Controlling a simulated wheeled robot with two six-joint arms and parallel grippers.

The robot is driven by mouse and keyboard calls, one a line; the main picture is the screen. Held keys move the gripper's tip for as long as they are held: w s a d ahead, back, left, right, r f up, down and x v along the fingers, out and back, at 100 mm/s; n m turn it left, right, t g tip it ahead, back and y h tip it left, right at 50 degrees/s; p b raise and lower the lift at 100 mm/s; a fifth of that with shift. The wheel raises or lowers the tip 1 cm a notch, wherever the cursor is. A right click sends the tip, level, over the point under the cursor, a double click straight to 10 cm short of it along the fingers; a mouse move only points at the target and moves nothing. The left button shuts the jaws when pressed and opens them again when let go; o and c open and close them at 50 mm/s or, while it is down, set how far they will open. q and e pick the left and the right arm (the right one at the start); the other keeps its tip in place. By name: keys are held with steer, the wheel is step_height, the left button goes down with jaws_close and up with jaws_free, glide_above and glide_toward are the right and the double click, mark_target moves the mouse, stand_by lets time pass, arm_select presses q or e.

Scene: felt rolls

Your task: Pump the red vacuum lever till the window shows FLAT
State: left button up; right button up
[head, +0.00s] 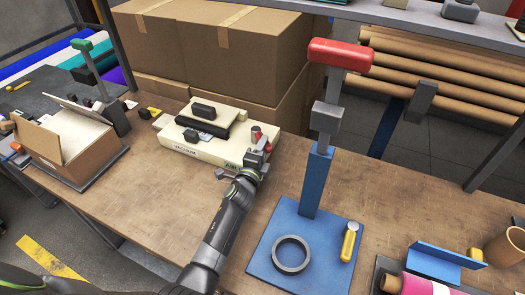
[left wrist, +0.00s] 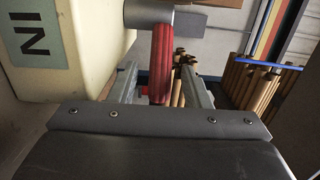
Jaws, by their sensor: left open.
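The cream vacuum sealer (head: 190,148) with black parts on top sits on the wooden bench. Its short red lever (head: 257,134) stands at its right end. My left gripper (head: 258,157) is at that end, close to the lever. In the left wrist view the red lever (left wrist: 162,62) stands between the two fingers of my open left gripper (left wrist: 162,88), with gaps on both sides. A small greenish label or window (head: 231,166) is on the sealer's front; its writing is too small to read. In the left wrist view only part of a greenish label (left wrist: 33,45) shows. My right gripper is not in view.
A blue press stand (head: 317,185) with a red-topped handle (head: 340,54) rises to the right; a dark ring (head: 291,254) lies on its base. Cardboard boxes (head: 235,50) stand behind the sealer. An open carton (head: 85,145) is at left. Bare bench lies between sealer and carton.

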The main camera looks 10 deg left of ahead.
arm_select(q)
steer(key=shift+c, duration=0.2)
jaws_close()
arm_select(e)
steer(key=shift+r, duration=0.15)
